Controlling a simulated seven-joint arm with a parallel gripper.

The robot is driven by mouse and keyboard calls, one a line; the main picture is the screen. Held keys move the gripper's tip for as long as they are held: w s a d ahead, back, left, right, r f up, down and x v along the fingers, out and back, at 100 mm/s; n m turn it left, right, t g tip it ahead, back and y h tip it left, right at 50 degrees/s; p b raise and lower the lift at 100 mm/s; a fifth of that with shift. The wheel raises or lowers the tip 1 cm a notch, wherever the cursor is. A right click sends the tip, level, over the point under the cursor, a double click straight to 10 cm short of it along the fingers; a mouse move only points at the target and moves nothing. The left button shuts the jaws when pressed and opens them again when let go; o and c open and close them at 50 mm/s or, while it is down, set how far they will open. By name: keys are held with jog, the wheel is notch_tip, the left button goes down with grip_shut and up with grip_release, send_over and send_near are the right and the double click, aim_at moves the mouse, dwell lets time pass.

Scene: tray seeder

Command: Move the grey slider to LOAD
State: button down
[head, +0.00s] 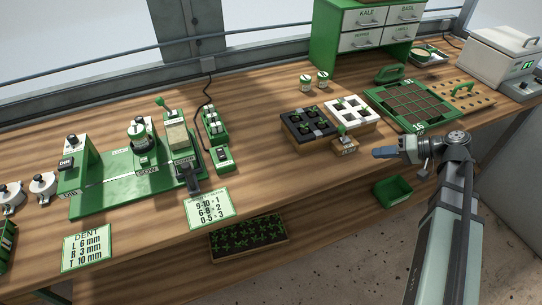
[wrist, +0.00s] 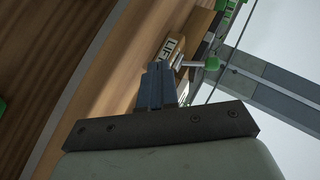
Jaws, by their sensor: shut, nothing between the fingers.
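The green seeder base (head: 110,200) lies on the left half of the bench, with stations lettered DIB and SOW and a third whose lettering is hard to read. A dark grey block (head: 190,180) sits at its front right end; I cannot tell for sure that it is the grey slider. A small light label (head: 121,151) lies along the back of the base, too small to read surely. My gripper (head: 378,153) is far right of the base, above the bench's front edge, shut and empty. Its blue-grey fingers show together in the wrist view (wrist: 158,86).
A wooden block lettered LIFT (head: 345,145) stands just left of my gripper, by a black tray (head: 309,127) and a white tray (head: 355,108). A green gridded tray (head: 410,104) is behind. Cards (head: 211,208) lie along the front edge. A green bin (head: 392,190) is below.

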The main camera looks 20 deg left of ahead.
jog(key=s+a+r+n+g, duration=0.1)
jog(key=s+a, duration=0.1)
jog(key=a, duration=0.3)
jog(key=s+a+r+n+g+y, duration=0.1)
jog(key=s+a, duration=0.1)
jog(key=a, duration=0.4)
jog(key=s+a+r+g+y, duration=0.1)
jog(key=s+a+g, duration=0.1)
jog(key=a, duration=0.3)
jog(key=shift+s+a+r+n, duration=0.2)
jog(key=shift+s+r+n, duration=0.1)
jog(key=shift+s+n, duration=0.1)
jog(key=s+a+r+g, duration=0.1)
jog(key=s+a+g, duration=0.2)
jog(key=s+a, duration=0.7)
jog(key=s+a+g, duration=0.3)
jog(key=s+a, duration=0.8)
jog(key=a, duration=0.5)
jog(key=shift+a+r+g, duration=0.3)
jog(key=shift+a+r, duration=0.1)
jog(key=s+d+r+x, duration=0.1)
jog(key=s+x, duration=0.1)
jog(key=x, duration=1.7)
jog(key=shift+s, duration=0.4)
jog(key=shift+d, duration=0.1)
jog(key=v, duration=1.4)
